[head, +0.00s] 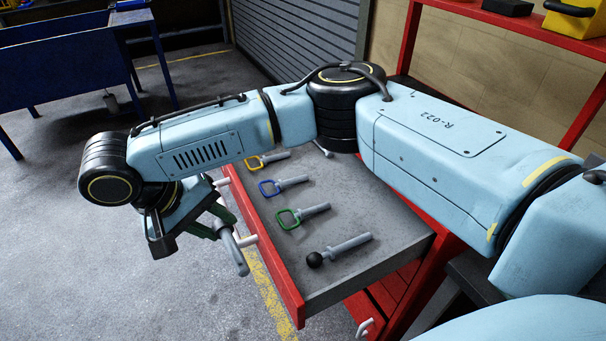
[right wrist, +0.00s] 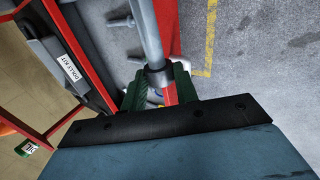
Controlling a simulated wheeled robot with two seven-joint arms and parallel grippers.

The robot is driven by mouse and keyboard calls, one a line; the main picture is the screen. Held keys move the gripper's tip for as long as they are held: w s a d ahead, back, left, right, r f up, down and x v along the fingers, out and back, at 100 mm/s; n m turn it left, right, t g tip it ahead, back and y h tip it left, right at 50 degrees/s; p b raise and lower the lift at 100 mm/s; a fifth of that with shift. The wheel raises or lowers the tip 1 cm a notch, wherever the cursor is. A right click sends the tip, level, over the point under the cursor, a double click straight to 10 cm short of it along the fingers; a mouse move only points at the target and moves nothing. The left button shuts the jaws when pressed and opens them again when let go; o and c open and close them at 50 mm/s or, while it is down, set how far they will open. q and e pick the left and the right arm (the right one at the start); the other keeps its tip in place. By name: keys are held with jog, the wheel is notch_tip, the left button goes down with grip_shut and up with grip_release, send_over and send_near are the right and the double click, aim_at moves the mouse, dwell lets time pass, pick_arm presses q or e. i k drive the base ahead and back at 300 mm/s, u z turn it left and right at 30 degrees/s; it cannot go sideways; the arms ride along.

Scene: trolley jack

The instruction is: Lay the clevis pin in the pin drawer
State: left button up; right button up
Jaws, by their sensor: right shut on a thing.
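My right gripper (head: 213,221) has green fingers and is shut on a grey metal pin, the clevis pin (head: 234,253). It is just outside the drawer's red front, to the left of it, with the floor behind. The pin slants down to the right in the head view. In the right wrist view, the pin (right wrist: 146,35) runs up from between the fingers (right wrist: 157,88). The pin drawer (head: 375,218) is pulled open, with a grey floor and red front. My left gripper is not in view.
In the drawer lie pins with a yellow handle (head: 268,159), a blue handle (head: 284,185), a green handle (head: 303,214) and a black ball (head: 338,249). White handle posts (head: 249,240) stick out from the red front. A blue bench (head: 62,67) stands at the far left.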

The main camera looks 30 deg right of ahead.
aim_at(409, 221)
jog(key=i, duration=4.05)
jog(key=z, duration=4.05)
jog(key=i, duration=1)
